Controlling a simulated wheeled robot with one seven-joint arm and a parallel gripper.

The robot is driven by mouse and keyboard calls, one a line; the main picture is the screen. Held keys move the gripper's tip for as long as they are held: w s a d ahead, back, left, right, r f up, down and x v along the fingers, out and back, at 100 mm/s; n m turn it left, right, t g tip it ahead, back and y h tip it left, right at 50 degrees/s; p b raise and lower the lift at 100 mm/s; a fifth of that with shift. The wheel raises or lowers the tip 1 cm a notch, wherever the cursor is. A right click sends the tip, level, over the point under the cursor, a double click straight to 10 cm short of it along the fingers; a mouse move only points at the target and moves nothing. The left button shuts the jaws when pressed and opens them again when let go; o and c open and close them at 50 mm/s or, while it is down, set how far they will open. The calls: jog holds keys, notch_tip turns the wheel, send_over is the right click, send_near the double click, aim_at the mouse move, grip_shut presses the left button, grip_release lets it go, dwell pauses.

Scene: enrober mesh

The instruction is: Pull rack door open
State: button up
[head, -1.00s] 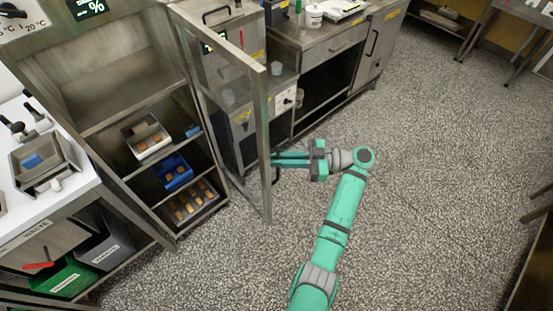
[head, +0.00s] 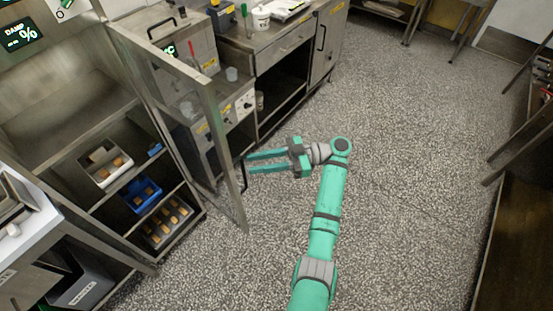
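The rack door (head: 226,160), a metal-framed panel that looks see-through, stands swung out from the rack (head: 112,205), whose shelves are exposed. A dark handle (head: 243,176) shows at the door's free edge. My gripper (head: 247,163) is at that edge, on the right side of the door. Its two teal fingers are apart and point left at the handle. The handle is close to the fingertips; I cannot tell whether they touch it.
The rack holds a light tray (head: 92,175), a blue tray (head: 138,205) and a dark tray of brown pieces (head: 158,238). A steel counter (head: 290,45) stands behind the door. The speckled floor (head: 400,190) right of my arm is clear.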

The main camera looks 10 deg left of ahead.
jog(key=v, duration=0.6)
jog(key=shift+d, duration=0.3)
jog(key=shift+a, duration=0.1)
